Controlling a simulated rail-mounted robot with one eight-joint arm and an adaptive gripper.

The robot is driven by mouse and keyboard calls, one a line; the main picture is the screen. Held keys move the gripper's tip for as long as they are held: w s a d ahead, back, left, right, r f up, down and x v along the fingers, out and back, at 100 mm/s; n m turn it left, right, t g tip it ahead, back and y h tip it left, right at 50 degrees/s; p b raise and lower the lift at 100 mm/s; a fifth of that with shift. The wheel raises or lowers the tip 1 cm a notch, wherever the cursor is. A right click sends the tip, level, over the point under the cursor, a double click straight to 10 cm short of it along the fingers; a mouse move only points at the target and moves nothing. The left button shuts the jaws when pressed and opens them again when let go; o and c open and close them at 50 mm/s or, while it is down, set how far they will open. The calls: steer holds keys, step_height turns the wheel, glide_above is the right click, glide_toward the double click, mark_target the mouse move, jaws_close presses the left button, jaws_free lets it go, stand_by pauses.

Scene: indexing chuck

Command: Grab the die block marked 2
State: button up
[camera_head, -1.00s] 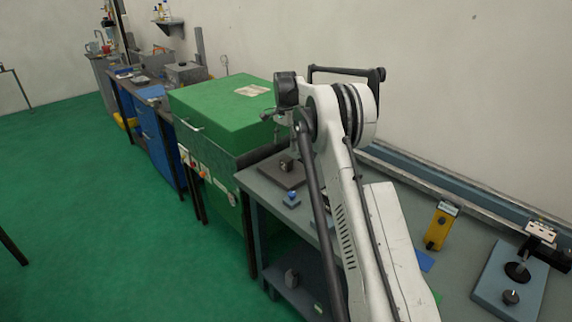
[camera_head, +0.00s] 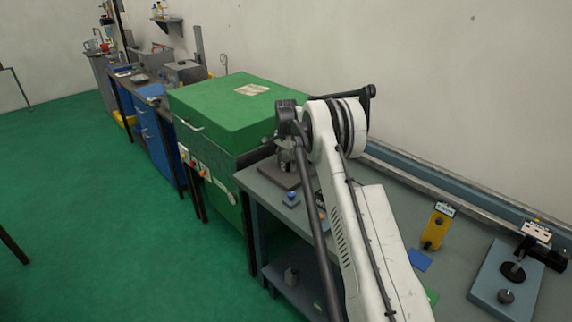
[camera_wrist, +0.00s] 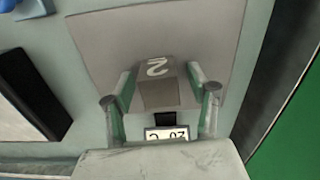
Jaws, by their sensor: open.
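The die block marked 2 (camera_wrist: 157,72) shows in the wrist view as a grey-brown block with a white 2 on its top face. It rests on a flat grey-brown plate (camera_wrist: 95,40). My gripper (camera_wrist: 160,85) is open, with one finger on the left side of the block and one on the right. I cannot tell whether the fingers touch it. In the head view the plate (camera_head: 279,174) lies on the bench near the green cabinet, and my arm hides most of the block.
A green cabinet (camera_head: 235,110) stands beside the bench. A small blue-topped item (camera_head: 291,198) sits in front of the plate. A yellow device (camera_head: 437,228) and a blue-grey base plate (camera_head: 490,285) stand further right.

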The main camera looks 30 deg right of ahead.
jaws_close()
steer(key=shift+r, duration=0.1)
stand_by(0.4)
